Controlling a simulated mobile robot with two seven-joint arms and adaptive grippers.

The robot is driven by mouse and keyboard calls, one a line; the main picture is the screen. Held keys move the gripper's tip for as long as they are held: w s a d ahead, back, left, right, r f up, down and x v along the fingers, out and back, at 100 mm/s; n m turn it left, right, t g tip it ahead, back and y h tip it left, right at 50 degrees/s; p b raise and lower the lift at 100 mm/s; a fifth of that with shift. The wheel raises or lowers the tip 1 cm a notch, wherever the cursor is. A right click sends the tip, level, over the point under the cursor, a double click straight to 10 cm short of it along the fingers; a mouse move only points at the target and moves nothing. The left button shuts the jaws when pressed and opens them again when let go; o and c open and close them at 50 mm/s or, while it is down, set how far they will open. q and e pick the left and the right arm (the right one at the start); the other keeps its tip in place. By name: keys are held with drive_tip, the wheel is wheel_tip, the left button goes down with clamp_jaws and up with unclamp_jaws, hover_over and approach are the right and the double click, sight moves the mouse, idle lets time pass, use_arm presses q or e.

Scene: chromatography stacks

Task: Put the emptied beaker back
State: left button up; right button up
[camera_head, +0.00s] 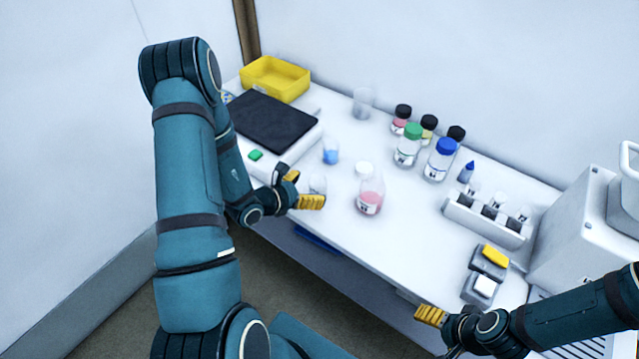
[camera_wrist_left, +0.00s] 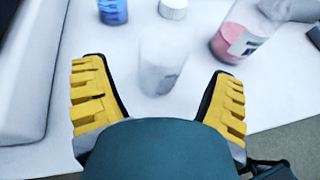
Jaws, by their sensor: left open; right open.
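A clear, empty-looking beaker (camera_head: 318,183) stands on the white bench near its front edge. In the left wrist view the beaker (camera_wrist_left: 162,66) is upright between the yellow fingers, with a gap on each side. My left gripper (camera_head: 299,190) is open around it and not closed on it; in the left wrist view the gripper (camera_wrist_left: 155,82) points at the bench. My right gripper (camera_head: 432,316) is open and empty, off the front edge at the lower right. A second clear beaker (camera_head: 362,104) stands at the back of the bench.
A small beaker of blue liquid (camera_head: 331,152), a white cap (camera_head: 364,168) and a pink-filled bottle (camera_head: 370,197) stand close by. Several capped bottles (camera_head: 408,146), a vial rack (camera_head: 487,218), a dark-topped device (camera_head: 272,122) and a yellow tray (camera_head: 275,80) surround a small clear area.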

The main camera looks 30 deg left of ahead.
use_arm(q)
drive_tip(key=v, duration=0.7)
drive_tip(key=s+d+f+m+g+h, duration=0.2)
drive_tip(key=s+d+f+m+g, duration=0.1)
drive_tip(key=s+d+m+g, duration=0.6)
drive_tip(key=s+d+f+m+g+h, duration=0.2)
drive_tip(key=s+d+f+m+g, duration=0.25)
drive_tip(key=d+m, duration=0.4)
drive_tip(key=w+d+f+m+t+y, duration=0.1)
drive_tip(key=w+d+m+y, duration=0.3)
drive_tip(key=m, duration=0.9)
drive_tip(key=w+d+t, duration=0.1)
drive_tip(key=d, duration=0.2)
drive_tip(key=shift+w+d+f+p, duration=0.2)
drive_tip(key=shift+w+d+p, duration=0.1)
drive_tip(key=shift+w, duration=0.1)
